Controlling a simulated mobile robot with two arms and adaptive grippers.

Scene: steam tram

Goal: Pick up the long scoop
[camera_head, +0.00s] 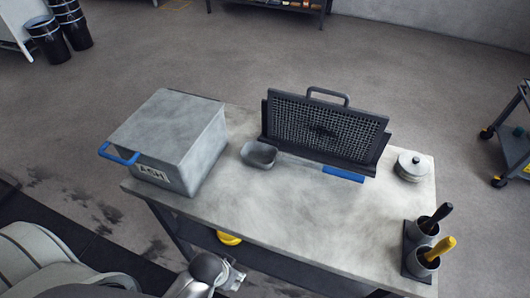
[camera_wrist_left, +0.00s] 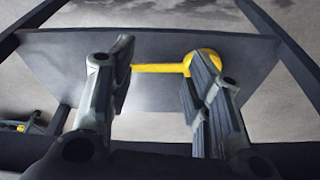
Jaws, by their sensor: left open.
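The long scoop lies on the worktable (camera_head: 300,215), its grey metal bowl (camera_head: 258,154) to the left and its blue grip (camera_head: 343,174) to the right, in front of an upright mesh screen. Its thin shaft runs between them along the foot of the screen. My left gripper (camera_head: 232,274) is at the table's near side, below and in front of the scoop and apart from it. In the left wrist view its two fingers (camera_wrist_left: 160,85) are spread with nothing between them. The scoop is not seen in that view. My right gripper is not in view.
A grey ash box (camera_head: 190,125) with a blue handle stands left of the scoop. The mesh screen (camera_head: 325,125) stands behind it. A lidded pot (camera_head: 411,167) and two handled tools in cups are at the right. A yellow round-headed tool (camera_wrist_left: 203,62) lies on the lower shelf.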

